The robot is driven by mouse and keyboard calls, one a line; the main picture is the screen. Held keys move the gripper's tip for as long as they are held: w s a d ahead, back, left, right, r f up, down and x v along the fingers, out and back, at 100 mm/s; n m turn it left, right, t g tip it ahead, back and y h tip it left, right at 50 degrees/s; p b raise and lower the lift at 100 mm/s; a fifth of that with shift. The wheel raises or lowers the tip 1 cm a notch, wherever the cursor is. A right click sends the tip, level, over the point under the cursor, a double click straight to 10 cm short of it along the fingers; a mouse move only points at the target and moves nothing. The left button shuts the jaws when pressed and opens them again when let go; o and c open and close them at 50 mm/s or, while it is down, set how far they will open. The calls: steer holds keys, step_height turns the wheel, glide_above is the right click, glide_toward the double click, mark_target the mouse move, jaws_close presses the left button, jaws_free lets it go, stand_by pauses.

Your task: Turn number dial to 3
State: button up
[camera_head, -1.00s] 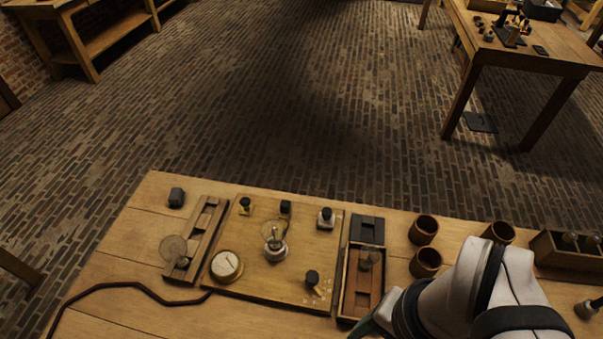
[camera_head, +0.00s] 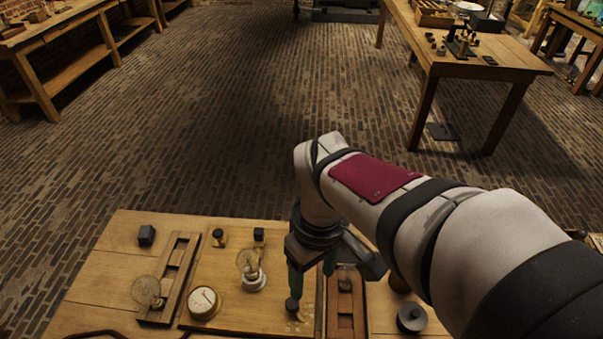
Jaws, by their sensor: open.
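The number dial appears to be the small black knob (camera_head: 292,305) at the lower right of the wooden board (camera_head: 232,318). Pale marks lie on the board to its right, too small to read, so I cannot tell which number it points to. My gripper (camera_head: 312,282) points down over the board's right part with its green fingers apart. The left finger overlaps the knob's top in the picture. I cannot tell whether it touches. My gripper hides the board's upper right part.
A round white gauge (camera_head: 203,302) and a bulb (camera_head: 248,264) stand on the board. A wooden rail with a glass disc (camera_head: 146,290) is to the left and a narrow wooden box (camera_head: 346,315) to the right. A dark round weight-like piece (camera_head: 411,317) is farther right.

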mark_target(292, 303)
steer(key=w+a+f+n, duration=0.2)
steer(key=w+a+n, duration=0.1)
steer(key=a+n, duration=0.1)
step_height(292, 303, down, 15)
steer(key=shift+f, duration=0.1)
steer(key=shift+c, duration=0.2)
jaws_close()
